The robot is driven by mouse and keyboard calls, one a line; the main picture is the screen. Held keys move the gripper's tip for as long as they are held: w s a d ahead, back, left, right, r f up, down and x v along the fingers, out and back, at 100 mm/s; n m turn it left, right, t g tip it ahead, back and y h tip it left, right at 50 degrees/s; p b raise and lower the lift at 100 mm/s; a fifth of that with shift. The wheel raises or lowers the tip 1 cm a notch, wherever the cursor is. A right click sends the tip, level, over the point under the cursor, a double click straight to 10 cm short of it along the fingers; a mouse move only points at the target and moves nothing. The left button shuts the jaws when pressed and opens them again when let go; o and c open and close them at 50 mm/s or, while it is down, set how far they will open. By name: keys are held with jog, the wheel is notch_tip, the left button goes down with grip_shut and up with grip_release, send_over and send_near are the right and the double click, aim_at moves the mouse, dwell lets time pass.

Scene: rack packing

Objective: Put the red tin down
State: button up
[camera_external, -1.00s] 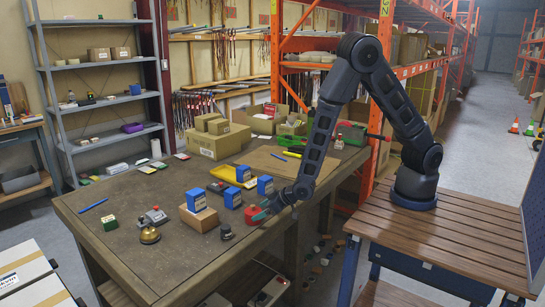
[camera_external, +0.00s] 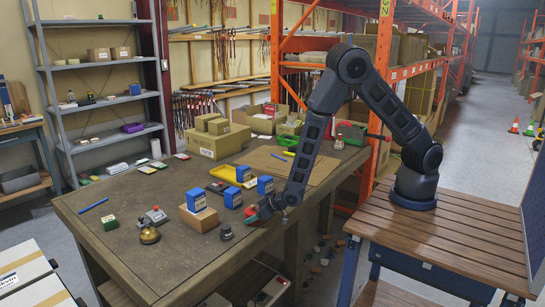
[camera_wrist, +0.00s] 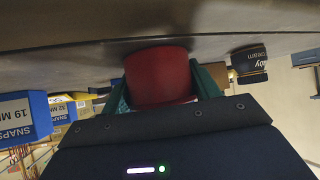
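The red tin (camera_external: 250,211) is at the right side of the workbench, among small boxes and tins. My gripper (camera_external: 259,212) reaches down to it from the right. In the wrist view the red tin (camera_wrist: 160,76) sits between the two green fingers of my gripper (camera_wrist: 163,85), which press against its sides. The tin's far end is at or very close to the dark bench top (camera_wrist: 60,35); I cannot tell whether it touches.
A dark labelled jar (camera_external: 226,232) stands just left of the tin. Blue boxes (camera_external: 233,198) stand behind it, one on a cardboard box (camera_external: 199,218). A brass tin (camera_external: 150,235) is further left. The front bench top (camera_external: 185,265) is clear.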

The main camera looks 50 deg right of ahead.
grip_shut()
jog(key=shift+r, duration=0.1)
